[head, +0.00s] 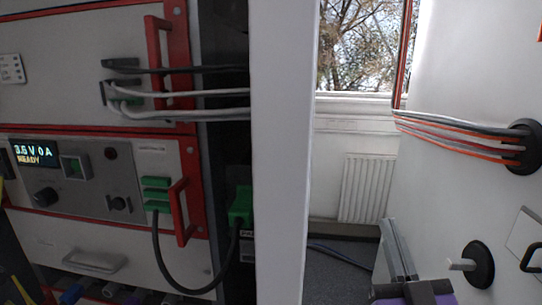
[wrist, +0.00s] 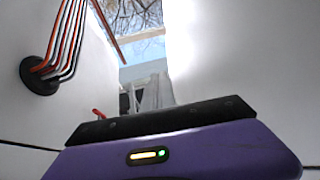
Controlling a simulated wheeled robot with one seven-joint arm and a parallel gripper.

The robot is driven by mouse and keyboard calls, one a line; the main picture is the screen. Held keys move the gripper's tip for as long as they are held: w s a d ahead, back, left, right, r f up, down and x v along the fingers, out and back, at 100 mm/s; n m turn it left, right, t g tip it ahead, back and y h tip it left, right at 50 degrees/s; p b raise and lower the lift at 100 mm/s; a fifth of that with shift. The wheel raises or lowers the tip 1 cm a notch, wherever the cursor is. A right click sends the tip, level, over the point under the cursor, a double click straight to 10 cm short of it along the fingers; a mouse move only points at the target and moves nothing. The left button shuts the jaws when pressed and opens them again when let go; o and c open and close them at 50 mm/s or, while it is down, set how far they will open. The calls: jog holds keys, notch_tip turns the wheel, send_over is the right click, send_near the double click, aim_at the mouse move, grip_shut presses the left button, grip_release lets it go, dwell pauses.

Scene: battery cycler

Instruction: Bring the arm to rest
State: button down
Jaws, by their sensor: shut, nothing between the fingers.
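My gripper (wrist: 170,140) fills the bottom of the wrist view as a purple housing with a black bar along its top edge and a small lit status strip. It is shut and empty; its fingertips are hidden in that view. In the head view, purple and grey parts of my arm rise at the bottom edge, right of the white post, in front of the floor and near the white panel on the right. Nothing is seen touching them, though their lower part is cut off.
The battery cycler (head: 85,180) stands at left, its display reading READY, with a cable looped from its green connector (head: 155,190). A white post (head: 280,150) stands beside it. The right panel has a cable grommet (head: 525,146) and a black round fitting (head: 479,265). A radiator (head: 367,188) is behind.

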jog(key=s+f+g, duration=0.3)
jog(key=s+f, duration=0.5)
jog(key=s, duration=0.4)
jog(key=s+f+g+b, duration=0.1)
jog(key=s+f+g, duration=0.2)
jog(key=s+f, duration=0.6)
jog(key=s+f+m+g+b, duration=0.1)
jog(key=s+f+g, duration=0.1)
jog(key=s+f, duration=0.7)
jog(key=s, duration=0.7)
jog(key=shift+s+g, duration=0.4)
